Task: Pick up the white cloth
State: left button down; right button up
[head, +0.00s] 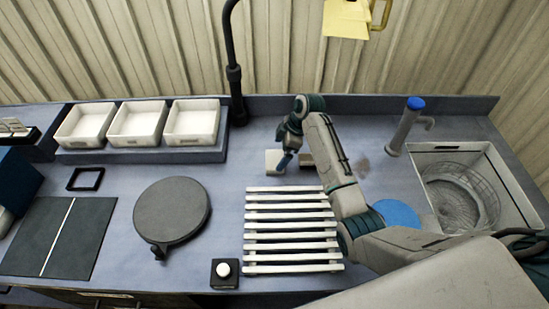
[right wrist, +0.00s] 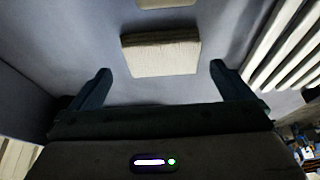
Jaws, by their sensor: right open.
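The white cloth (head: 273,162) is a small pale folded square on the counter, just behind the slatted white rack. In the right wrist view the cloth (right wrist: 162,58) lies ahead of the fingers, centred between them, with a darker brownish edge on its far side. My right gripper (head: 285,160) is over the counter at the cloth and partly covers it in the head view. In the right wrist view the right gripper (right wrist: 160,72) is open, with nothing between its fingers. I cannot tell its height above the cloth. My left gripper is not in view.
The slatted white rack (head: 290,235) lies close by on the near side. A brown and pale item (head: 309,158) sits right of the cloth. A round dark plate (head: 172,212), white bins (head: 138,122), a blue disc (head: 398,214) and a sink (head: 485,150) stand farther off.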

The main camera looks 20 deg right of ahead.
aim_at(275, 159)
jog(key=p+x, duration=0.1)
jog(key=x, duration=0.2)
jog(key=shift+a, duration=0.15)
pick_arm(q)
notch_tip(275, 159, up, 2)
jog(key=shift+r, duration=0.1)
pick_arm(e)
jog(key=shift+f, duration=0.2)
jog(key=c, duration=0.8)
jog(key=shift+r, duration=0.1)
jog(key=shift+r+b, duration=0.45)
jog(key=shift+r, duration=0.05)
notch_tip(275, 159, up, 2)
jog(key=shift+r+b, duration=0.1)
jog(key=shift+b, duration=0.75)
jog(key=s+d+b, duration=0.1)
jog(key=s, duration=0.3)
jog(key=s+d+r+b, duration=0.1)
jog(key=s+b, duration=0.1)
jog(key=s, duration=0.3)
jog(key=s+d+b, duration=0.1)
jog(key=s+d, duration=0.1)
jog(key=s, duration=0.3)
jog(key=shift+d+r+b, duration=0.15)
jog(key=shift+b, duration=0.15)
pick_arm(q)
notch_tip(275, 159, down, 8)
pick_arm(e)
jog(key=shift+s+d+r, duration=0.15)
jog(key=shift+s, duration=0.5)
